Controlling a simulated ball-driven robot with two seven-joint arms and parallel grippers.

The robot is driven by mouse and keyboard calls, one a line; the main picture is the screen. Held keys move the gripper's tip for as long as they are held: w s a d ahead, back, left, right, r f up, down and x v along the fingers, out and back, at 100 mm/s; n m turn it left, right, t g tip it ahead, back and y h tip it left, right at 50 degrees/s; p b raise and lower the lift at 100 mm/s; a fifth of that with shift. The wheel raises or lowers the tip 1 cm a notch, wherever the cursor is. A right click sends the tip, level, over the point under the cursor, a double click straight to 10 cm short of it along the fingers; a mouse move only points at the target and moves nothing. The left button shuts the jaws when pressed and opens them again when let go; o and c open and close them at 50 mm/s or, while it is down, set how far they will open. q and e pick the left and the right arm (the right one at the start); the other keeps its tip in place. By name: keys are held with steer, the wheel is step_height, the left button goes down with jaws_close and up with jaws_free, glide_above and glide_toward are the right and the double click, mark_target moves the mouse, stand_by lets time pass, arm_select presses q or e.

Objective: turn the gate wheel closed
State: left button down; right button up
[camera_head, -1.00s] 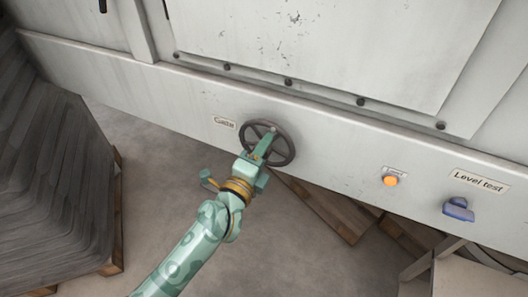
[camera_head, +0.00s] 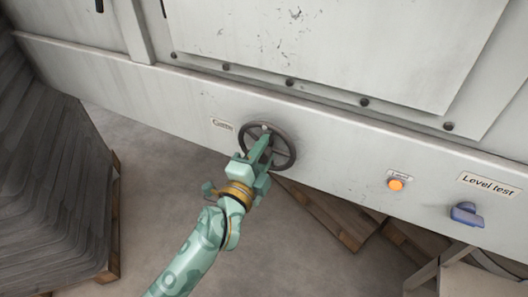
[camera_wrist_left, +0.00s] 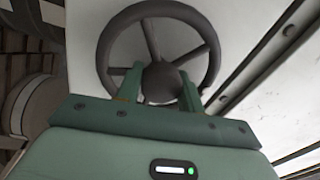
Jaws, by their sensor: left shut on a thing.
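The gate wheel (camera_head: 291,158) is a dark grey spoked handwheel on the pale machine panel, beside a small "Gate" label (camera_head: 222,124). My left gripper (camera_head: 264,143) reaches it from below and lies over the middle of the wheel. In the left wrist view, its two green fingers (camera_wrist_left: 161,84) stand on either side of the wheel's hub, and the wheel's rim (camera_wrist_left: 103,50) arches beyond them. The gripper is shut on the wheel. The finger contact with the hub is partly hidden. My right gripper is not in view.
An orange lit button (camera_head: 395,184) and a blue knob (camera_head: 466,213) under a "Level test" label (camera_head: 487,184) are to the right on the panel. A stack of grey sheets (camera_head: 50,180) stands at left. Wooden pallets (camera_head: 325,215) lie under the panel. Floor between is clear.

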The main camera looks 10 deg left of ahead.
arm_select(q)
steer(key=shift+f, duration=0.15)
steer(key=c, duration=0.9)
jaws_free()
steer(key=shift+s, duration=0.15)
steer(key=b+v, duration=0.1)
steer(key=v, duration=1.5)
steer(key=shift+s, duration=0.1)
